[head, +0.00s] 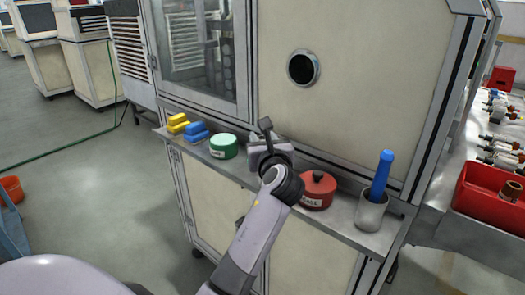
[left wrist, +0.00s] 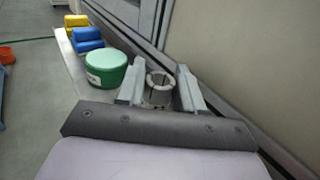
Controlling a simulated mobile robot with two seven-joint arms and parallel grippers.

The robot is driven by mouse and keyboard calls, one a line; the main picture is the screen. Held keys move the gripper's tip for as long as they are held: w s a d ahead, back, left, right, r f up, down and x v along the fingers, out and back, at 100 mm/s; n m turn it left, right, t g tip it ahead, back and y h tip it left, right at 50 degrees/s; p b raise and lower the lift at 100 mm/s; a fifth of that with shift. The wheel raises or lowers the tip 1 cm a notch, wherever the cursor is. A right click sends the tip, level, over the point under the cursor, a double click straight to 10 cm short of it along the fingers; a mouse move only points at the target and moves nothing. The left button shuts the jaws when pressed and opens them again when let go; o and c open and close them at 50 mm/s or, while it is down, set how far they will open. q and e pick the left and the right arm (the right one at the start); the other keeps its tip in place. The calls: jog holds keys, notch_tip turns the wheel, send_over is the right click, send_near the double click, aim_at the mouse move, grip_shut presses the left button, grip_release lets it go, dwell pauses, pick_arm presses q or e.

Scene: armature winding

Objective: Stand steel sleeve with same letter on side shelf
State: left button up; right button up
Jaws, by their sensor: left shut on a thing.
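My left gripper (head: 268,143) is over the steel side shelf (head: 341,216) on the front of the cabinet. In the left wrist view, its two fingers stand either side of a grey steel sleeve (left wrist: 160,84) and are shut on it. The sleeve looks upright, with its open ring end showing and notches around the rim. Whether its base touches the shelf I cannot tell. No letter is readable on it. In the head view my wrist and fingers hide the sleeve. My right gripper is out of view.
Left of the gripper on the shelf are a green tin (head: 223,146), blue blocks (head: 196,131) and yellow blocks (head: 178,123). To the right are a red tin (head: 318,190) and a grey cup (head: 370,211) with a blue-handled tool (head: 382,174). The cabinet wall (head: 350,110) rises behind.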

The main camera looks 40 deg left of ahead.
pick_arm(q)
jog(key=shift+f, duration=1.35)
jog(key=shift+f, duration=0.15)
jog(key=o, duration=1)
jog(key=shift+o, duration=0.2)
